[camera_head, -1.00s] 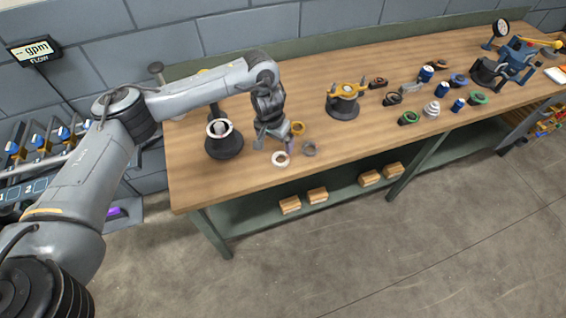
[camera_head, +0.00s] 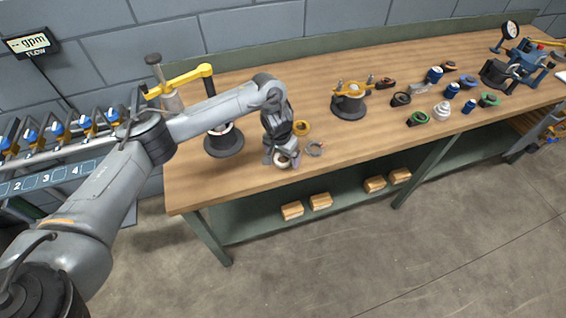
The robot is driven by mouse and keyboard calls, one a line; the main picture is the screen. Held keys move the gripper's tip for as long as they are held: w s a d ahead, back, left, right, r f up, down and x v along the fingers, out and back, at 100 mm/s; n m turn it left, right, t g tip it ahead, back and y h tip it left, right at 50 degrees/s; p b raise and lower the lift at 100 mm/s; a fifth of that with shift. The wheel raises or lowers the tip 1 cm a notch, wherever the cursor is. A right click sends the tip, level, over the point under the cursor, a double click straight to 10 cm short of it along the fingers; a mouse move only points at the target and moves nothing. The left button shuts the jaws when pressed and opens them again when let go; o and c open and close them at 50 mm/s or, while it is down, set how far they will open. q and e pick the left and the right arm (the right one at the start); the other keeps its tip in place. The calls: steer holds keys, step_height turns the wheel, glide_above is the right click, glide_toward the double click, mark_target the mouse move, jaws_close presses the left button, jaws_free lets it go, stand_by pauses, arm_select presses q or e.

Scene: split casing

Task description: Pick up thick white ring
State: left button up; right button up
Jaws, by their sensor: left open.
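The thick white ring (camera_head: 281,162) lies on the wooden workbench near its front edge, partly hidden by my left gripper. My left gripper (camera_head: 282,159) points down right over the ring, with its jaws open. Whether the fingers touch the ring or straddle it cannot be told at this size. A grey ring (camera_head: 315,149) lies just to the right of the gripper, and a yellow-brown ring (camera_head: 301,128) lies just behind it. My right gripper does not show.
A dark casing (camera_head: 224,143) stands left of the gripper, partly behind my arm. A casing with a yellow flange (camera_head: 348,104) stands to the right. Several rings and blue parts lie farther right. The workbench front (camera_head: 230,180) is clear.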

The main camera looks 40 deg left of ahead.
arm_select(q)
steer(key=shift+f, duration=0.15)
steer(key=c, duration=1.1)
steer(key=shift+w+r+p, duration=0.1)
steer(key=shift+r+p, duration=0.4)
steer(key=shift+r, duration=0.3)
steer(key=r+p, duration=0.2)
steer(key=r, duration=0.1)
steer(key=shift+d+r+p, duration=0.3)
steer(key=shift+d, duration=0.05)
steer(key=d+r+p, duration=0.3)
steer(key=s+d+r+p, duration=0.1)
steer(key=d+r+p, duration=0.2)
steer(key=d, duration=0.1)
steer(key=d+r+p, duration=0.3)
steer(key=d+p, duration=0.1)
steer(key=shift+s+r, duration=0.15)
steer(key=shift+r, duration=0.15)
